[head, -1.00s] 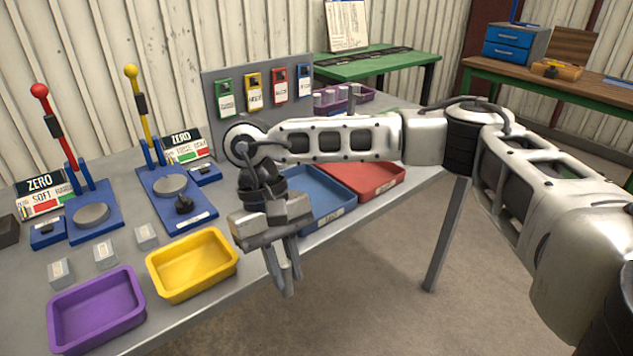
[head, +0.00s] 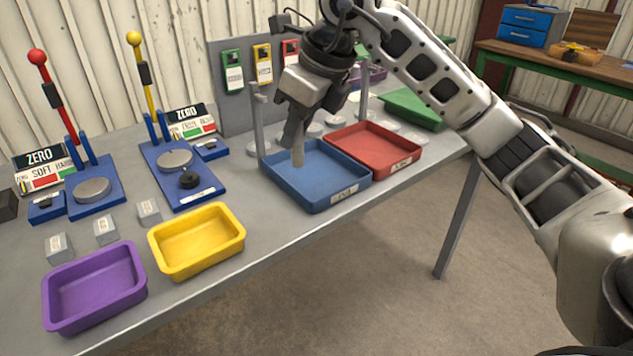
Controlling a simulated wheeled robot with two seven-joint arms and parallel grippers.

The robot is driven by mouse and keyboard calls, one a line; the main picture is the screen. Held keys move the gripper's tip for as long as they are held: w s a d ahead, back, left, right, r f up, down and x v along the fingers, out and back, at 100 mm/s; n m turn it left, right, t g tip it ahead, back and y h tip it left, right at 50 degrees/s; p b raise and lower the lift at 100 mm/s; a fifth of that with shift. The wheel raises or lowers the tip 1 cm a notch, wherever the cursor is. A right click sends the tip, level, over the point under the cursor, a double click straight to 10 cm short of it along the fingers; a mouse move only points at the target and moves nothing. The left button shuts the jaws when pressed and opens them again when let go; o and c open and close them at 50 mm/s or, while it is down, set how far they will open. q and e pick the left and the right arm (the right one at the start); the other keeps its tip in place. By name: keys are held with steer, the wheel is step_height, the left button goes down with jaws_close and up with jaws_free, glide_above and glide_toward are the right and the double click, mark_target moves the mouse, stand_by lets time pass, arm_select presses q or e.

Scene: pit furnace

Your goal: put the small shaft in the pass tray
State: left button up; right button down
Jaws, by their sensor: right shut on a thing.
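A green tray (head: 411,108) lies behind the red one, partly hidden by my arm. I cannot tell from the labels which is the pass tray. My left gripper is not in view.
A grey stand (head: 258,125) rises just left of the blue tray. Yellow (head: 197,268) and purple (head: 95,318) trays lie at the front left. Two blue lever testers, red-knobbed (head: 92,190) and yellow-knobbed (head: 175,160), stand behind them. Several small grey blocks lie between.

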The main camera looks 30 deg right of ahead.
steer(key=w+d+f, duration=0.2)
steer(key=d+f, duration=0.2)
steer(key=w+d+f+m, duration=0.1)
steer(key=w+d+f, duration=0.1)
steer(key=d+f, duration=0.1)
steer(key=w+d+f+m, duration=0.1)
steer(key=w+d+f, duration=0.2)
steer(key=d, duration=0.3)
steer(key=shift+f+h, duration=0.3)
steer(key=shift+f, duration=0.75)
steer(key=shift+f, duration=0.15)
steer(key=c, duration=1.3)
jaws_free()
steer(key=shift+c, duration=0.2)
